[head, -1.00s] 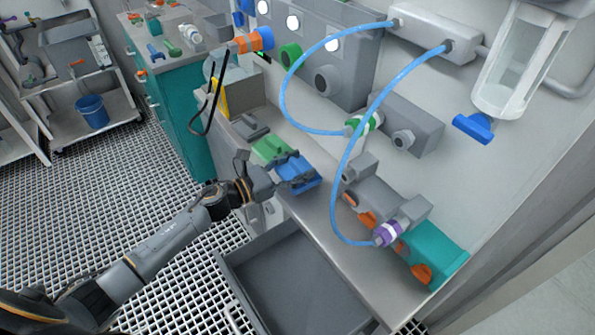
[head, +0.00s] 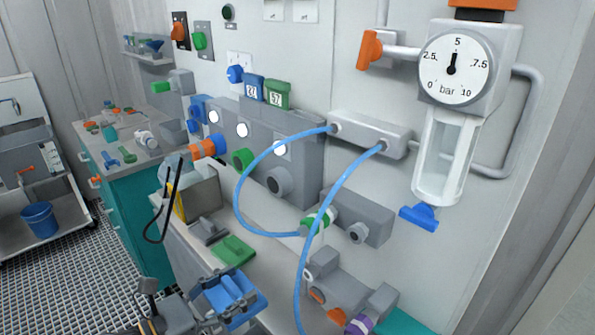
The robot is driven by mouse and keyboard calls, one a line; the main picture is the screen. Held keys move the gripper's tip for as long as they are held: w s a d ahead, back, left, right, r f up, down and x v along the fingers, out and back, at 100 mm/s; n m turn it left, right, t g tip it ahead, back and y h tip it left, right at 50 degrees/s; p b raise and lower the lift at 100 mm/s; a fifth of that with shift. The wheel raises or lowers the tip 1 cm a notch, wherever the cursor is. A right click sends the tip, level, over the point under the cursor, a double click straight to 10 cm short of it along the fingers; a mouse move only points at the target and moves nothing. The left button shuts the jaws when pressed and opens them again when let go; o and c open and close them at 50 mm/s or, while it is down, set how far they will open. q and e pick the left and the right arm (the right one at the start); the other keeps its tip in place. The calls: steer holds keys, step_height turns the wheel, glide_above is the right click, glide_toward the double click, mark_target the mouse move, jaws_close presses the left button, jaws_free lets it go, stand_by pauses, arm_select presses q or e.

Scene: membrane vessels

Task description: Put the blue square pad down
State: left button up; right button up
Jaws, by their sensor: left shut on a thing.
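The blue square pad (head: 256,300) is at the lower middle of the head view, at the near side of the bench. My left gripper (head: 228,297) comes in from the bottom edge and is shut on the pad's raised blue grip. The pad is partly hidden by the fingers. I cannot tell whether its underside touches the bench top. A green pad (head: 233,251) lies on the bench just behind it, apart from it. My right gripper is not in view.
A grey block (head: 208,230) sits behind the green pad. Blue hoses (head: 243,190) loop down over the bench to the right, one to a green-ringed fitting (head: 316,222). A gauge (head: 455,66) hangs on the wall. A teal cabinet (head: 140,215) stands left.

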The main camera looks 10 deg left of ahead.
arm_select(q)
steer(key=s+f+n+t+y, duration=0.1)
steer(key=s+d+f+n+t+y, duration=0.1)
steer(key=f+n+y, duration=0.1)
steer(key=shift+s, duration=0.25)
steer(key=s+a+n+t+y, duration=0.2)
steer(key=s+n+y, duration=0.3)
steer(key=y, duration=0.3)
steer(key=shift+s+a+f+y, duration=0.2)
steer(key=shift+a+f+y, duration=0.15)
steer(key=shift+f+y, duration=0.1)
steer(key=shift+s, duration=0.1)
